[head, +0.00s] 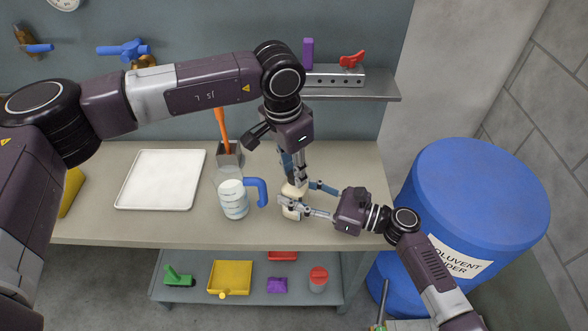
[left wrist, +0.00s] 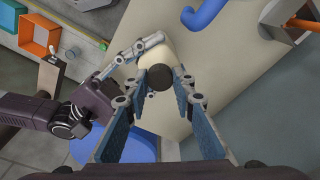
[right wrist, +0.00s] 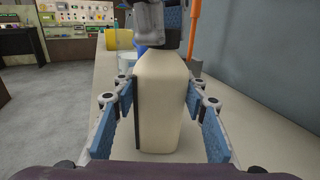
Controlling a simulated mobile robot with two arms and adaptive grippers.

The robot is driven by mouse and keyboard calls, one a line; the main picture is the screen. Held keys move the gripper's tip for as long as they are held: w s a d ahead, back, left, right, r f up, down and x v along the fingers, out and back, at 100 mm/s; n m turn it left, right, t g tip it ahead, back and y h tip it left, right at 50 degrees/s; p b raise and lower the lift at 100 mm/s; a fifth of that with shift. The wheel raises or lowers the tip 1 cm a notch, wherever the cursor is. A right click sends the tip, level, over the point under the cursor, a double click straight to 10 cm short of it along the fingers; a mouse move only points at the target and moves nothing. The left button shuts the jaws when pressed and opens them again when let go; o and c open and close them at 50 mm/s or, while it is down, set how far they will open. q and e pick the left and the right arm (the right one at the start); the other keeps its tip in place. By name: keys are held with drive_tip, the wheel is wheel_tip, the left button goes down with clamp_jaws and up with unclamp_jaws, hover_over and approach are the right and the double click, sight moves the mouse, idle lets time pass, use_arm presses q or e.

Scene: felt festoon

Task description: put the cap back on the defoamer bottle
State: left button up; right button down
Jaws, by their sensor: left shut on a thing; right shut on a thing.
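The cream defoamer bottle (head: 291,211) stands upright near the right end of the workbench. My right gripper (head: 297,196) is shut on the bottle's body from the right. The right wrist view shows the bottle (right wrist: 163,105) between its two pads. My left gripper (head: 299,181) points down over the bottle's top and is shut on the dark round cap (left wrist: 158,77). The cap is right over the bottle's top in the left wrist view. The left fingers hide the neck, so I cannot tell whether the cap touches it.
A measuring jug with a blue handle (head: 234,199) stands just left of the bottle. Behind it is a grey holder (head: 229,155) with an orange-handled tool. A white tray (head: 160,180) lies further left. A large blue drum (head: 478,200) stands right of the bench.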

use_arm(q)
drive_tip(key=o, duration=0.7)
drive_tip(key=shift+r, duration=2.3)
drive_tip(key=shift+c, duration=0.4)
